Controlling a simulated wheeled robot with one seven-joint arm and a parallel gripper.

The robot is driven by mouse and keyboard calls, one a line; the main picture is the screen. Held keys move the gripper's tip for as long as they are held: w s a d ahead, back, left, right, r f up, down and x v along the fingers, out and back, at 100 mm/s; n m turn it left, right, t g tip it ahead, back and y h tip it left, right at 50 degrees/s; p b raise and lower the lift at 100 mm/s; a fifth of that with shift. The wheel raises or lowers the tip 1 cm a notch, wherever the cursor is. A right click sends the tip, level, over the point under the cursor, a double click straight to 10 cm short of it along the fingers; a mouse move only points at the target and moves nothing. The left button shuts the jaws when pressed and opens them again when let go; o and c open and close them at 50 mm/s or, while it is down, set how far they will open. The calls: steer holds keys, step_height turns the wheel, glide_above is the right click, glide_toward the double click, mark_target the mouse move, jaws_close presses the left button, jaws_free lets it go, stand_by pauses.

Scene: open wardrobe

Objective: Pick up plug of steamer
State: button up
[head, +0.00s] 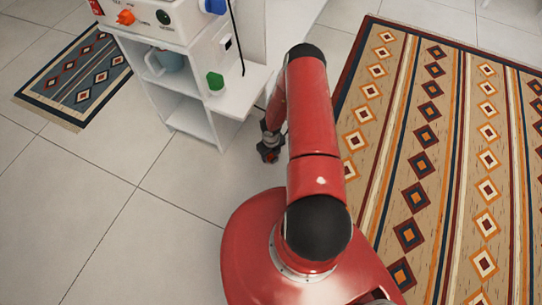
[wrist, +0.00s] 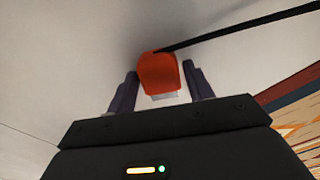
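An orange-red plug (wrist: 158,73) with a pale lower end shows in the wrist view, and a black cord (wrist: 235,27) runs from its top to the upper right. My gripper (wrist: 160,70) is open, with one dark finger on each side of the plug. Narrow gaps show beside the plug, and I cannot tell how deep it sits between the fingers. In the head view, my gripper (head: 268,150) is low beside the white shelf unit, with a bit of orange at its tips; my arm hides part of that area.
The white shelf unit (head: 205,125) stands left of my arm, holding a green object (head: 215,82) and a blue-grey vessel (head: 168,61). A white panel with knobs (head: 150,18) is on top. A large patterned rug (head: 440,150) lies right, a small rug (head: 80,75) left. Tiled floor (head: 100,190) is clear.

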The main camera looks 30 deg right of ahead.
steer(key=c, duration=0.8)
steer(key=shift+o, duration=0.2)
steer(key=shift+s+d+r, duration=0.15)
steer(key=shift+r, duration=0.35)
steer(key=r, duration=0.4)
steer(key=r+p, duration=0.1)
steer(key=r, duration=0.1)
steer(key=shift+s+d, duration=0.3)
steer(key=shift+s, duration=0.1)
steer(key=s+d+b, duration=0.3)
steer(key=s+d, duration=0.1)
steer(key=s, duration=0.1)
steer(key=s+d+f+b, duration=0.1)
steer(key=s+d+b, duration=0.1)
steer(key=shift+s+b, duration=0.3)
steer(key=shift+s, duration=0.05)
steer(key=s+d+r+b, duration=0.1)
steer(key=s+d+b, duration=0.2)
steer(key=s+d, duration=0.2)
steer(key=shift+s+d, duration=0.2)
steer(key=shift+s, duration=0.75)
